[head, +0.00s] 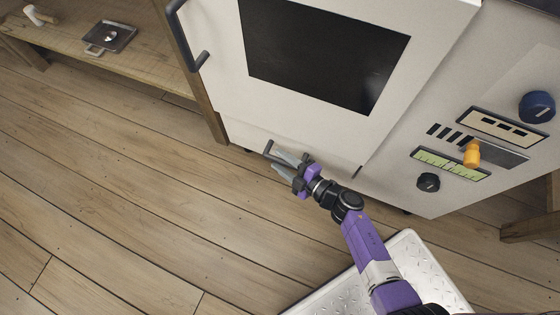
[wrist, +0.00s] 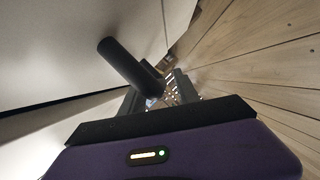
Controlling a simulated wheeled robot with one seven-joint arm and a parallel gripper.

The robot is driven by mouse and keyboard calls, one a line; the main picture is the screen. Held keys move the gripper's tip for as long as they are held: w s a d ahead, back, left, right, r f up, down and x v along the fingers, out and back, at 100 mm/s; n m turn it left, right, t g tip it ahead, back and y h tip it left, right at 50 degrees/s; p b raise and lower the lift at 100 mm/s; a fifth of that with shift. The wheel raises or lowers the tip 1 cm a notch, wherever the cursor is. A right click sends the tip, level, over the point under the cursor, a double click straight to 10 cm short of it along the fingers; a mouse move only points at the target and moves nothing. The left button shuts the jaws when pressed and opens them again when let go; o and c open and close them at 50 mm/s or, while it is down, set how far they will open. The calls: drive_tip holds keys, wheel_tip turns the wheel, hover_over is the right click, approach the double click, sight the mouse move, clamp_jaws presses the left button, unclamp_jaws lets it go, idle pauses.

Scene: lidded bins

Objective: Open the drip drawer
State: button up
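The drip drawer (head: 240,133) appears to be the low white front panel under the dark-windowed door of the white appliance; it looks closed. A dark handle (head: 268,148) shows on it, beside my fingertips. My gripper (head: 280,161) is at this handle with its two fingers apart. In the wrist view, the dark handle bar (wrist: 125,62) slants down toward the gap between my fingers (wrist: 160,98). Its lower end is close to the fingers; I cannot tell whether they touch it. The part of the drawer front behind my gripper is hidden.
The appliance door (head: 215,80) above has its own dark handle (head: 190,50). Knobs and an orange lever (head: 472,153) are on the right panel. A wooden bench (head: 150,50) with a metal tray (head: 109,38) stands at upper left. The plank floor (head: 120,190) at left is clear.

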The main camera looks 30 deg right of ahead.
drive_tip(key=shift+w+a+f, duration=0.1)
drive_tip(key=shift+w, duration=0.15)
clamp_jaws()
idle(1.4)
